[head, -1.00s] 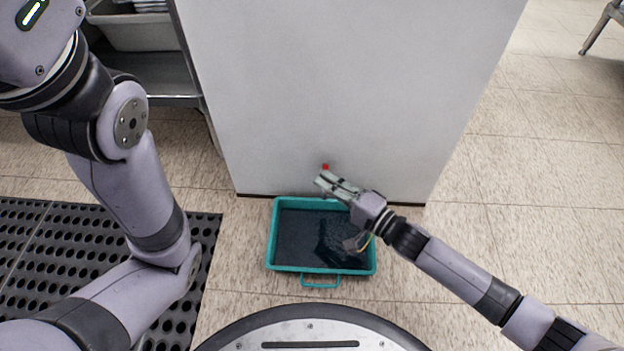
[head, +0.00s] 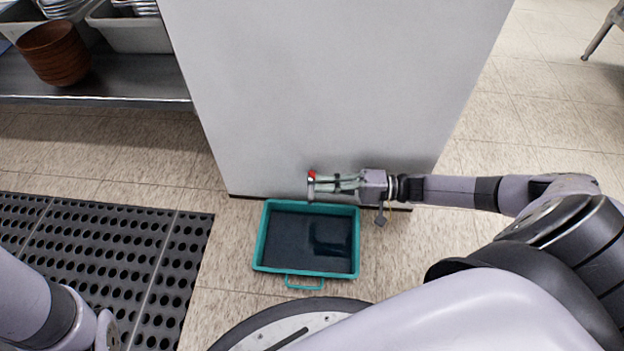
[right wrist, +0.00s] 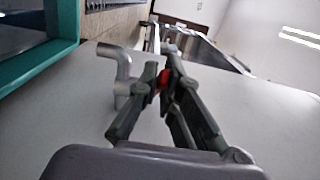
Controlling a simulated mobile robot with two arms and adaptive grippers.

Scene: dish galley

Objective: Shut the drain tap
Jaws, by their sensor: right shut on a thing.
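The drain tap sits low on the pale cabinet front, with a red handle (head: 312,174) and a silver spout (head: 311,191) pointing down above a teal tray (head: 257,243). My right gripper (head: 316,180) reaches in from the right and is shut on the red handle. In the right wrist view, the red handle (right wrist: 164,79) shows between the fingertips (right wrist: 162,74), and the bent silver spout (right wrist: 122,70) is beside them. The fingers hide part of the handle. The tray holds dark liquid; no stream from the spout is visible. My left gripper is out of view.
The cabinet front (head: 330,80) rises behind the tap. A black perforated mat (head: 150,270) lies at left. A metal shelf (head: 110,88) with brown bowls (head: 54,55) and grey bins stands at upper left. The tiled floor at right is open.

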